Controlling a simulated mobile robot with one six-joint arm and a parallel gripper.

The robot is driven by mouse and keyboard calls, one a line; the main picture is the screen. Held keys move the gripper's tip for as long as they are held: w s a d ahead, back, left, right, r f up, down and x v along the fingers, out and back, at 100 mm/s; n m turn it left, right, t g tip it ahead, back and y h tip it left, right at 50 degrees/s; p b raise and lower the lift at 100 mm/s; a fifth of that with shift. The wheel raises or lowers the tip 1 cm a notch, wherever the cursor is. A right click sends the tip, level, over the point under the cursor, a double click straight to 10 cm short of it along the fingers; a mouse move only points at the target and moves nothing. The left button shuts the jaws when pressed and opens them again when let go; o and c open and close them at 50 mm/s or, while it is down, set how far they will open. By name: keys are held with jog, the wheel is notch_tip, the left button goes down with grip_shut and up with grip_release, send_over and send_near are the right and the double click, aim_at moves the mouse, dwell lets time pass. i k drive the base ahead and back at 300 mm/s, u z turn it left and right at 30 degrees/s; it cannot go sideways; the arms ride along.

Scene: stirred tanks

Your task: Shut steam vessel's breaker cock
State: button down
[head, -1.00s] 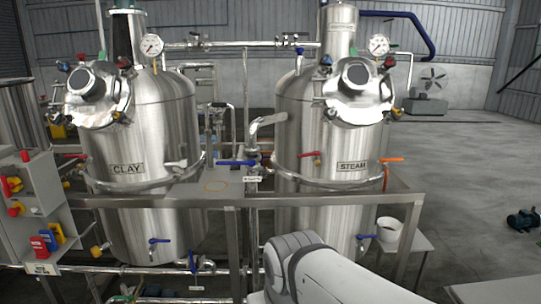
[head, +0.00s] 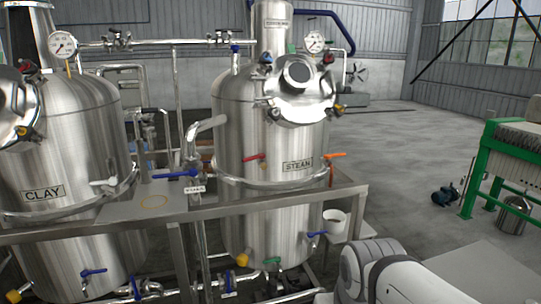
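The steam vessel (head: 262,200) is the steel tank at the middle, with a STEAM plate (head: 298,165) on its front. A red-handled cock (head: 253,157) is on its left side and an orange-handled cock (head: 334,155) on its right. Low down are a blue-handled cock (head: 316,234) and a green handle (head: 272,261). Small coloured fittings ring the lid, one of them blue (head: 266,58). No readable tag marks which is the breaker cock. My arm shows at the lower right; my gripper is out of view.
The clay vessel (head: 70,150) stands at left. A steel frame rail (head: 265,204) runs in front of both vessels. A white bucket (head: 334,224) is right of the steam vessel. A green-framed press (head: 480,165) stands at far right. Open floor lies between.

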aim_at(259, 156)
jog(key=i, duration=0.85)
jog(key=u, duration=0.95)
